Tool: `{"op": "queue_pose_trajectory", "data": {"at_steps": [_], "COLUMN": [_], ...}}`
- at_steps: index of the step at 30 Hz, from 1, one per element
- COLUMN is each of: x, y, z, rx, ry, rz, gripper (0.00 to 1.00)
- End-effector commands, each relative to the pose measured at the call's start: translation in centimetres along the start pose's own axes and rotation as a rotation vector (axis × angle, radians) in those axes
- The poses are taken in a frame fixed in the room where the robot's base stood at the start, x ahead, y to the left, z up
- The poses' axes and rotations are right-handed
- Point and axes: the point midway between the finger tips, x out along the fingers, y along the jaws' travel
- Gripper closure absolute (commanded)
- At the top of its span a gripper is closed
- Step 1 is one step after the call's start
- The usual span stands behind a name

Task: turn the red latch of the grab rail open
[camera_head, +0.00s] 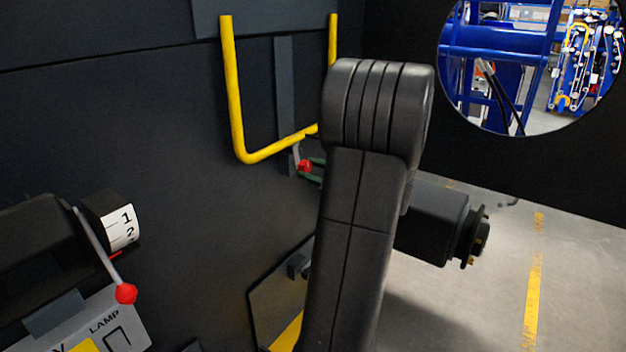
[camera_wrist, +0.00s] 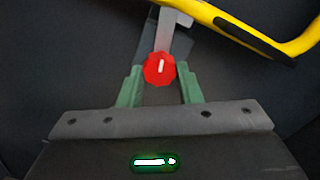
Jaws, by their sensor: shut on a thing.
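The red latch (camera_head: 305,166) has a faceted red knob on a short grey lever, just below the bottom bar of the yellow grab rail (camera_head: 237,95). In the wrist view the red knob (camera_wrist: 159,69) lies between the two green fingers of my gripper (camera_wrist: 160,74), with the grey lever (camera_wrist: 165,42) rising above it. My gripper (camera_head: 312,172) is shut on the red latch. The yellow rail (camera_wrist: 235,25) crosses the top right of the wrist view. My arm hides the right part of the rail and most of the gripper in the head view.
A second lever with a red ball knob (camera_head: 125,293) stands at lower left, beside a box marked 1 and 2 (camera_head: 122,227) and a LAMP panel (camera_head: 115,322). The dark wall lies close behind the latch. Open floor (camera_head: 480,310) shows at right.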

Motion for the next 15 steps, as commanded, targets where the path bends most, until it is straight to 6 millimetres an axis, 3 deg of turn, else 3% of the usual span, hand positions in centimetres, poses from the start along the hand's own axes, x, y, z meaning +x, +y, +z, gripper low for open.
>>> {"op": "queue_pose_trajectory", "data": {"at_steps": [15], "x": [0.00], "y": [0.22], "z": [-0.62], "rx": [-0.491], "ry": [-0.002], "rz": [-0.001], "gripper": [0.91]}}
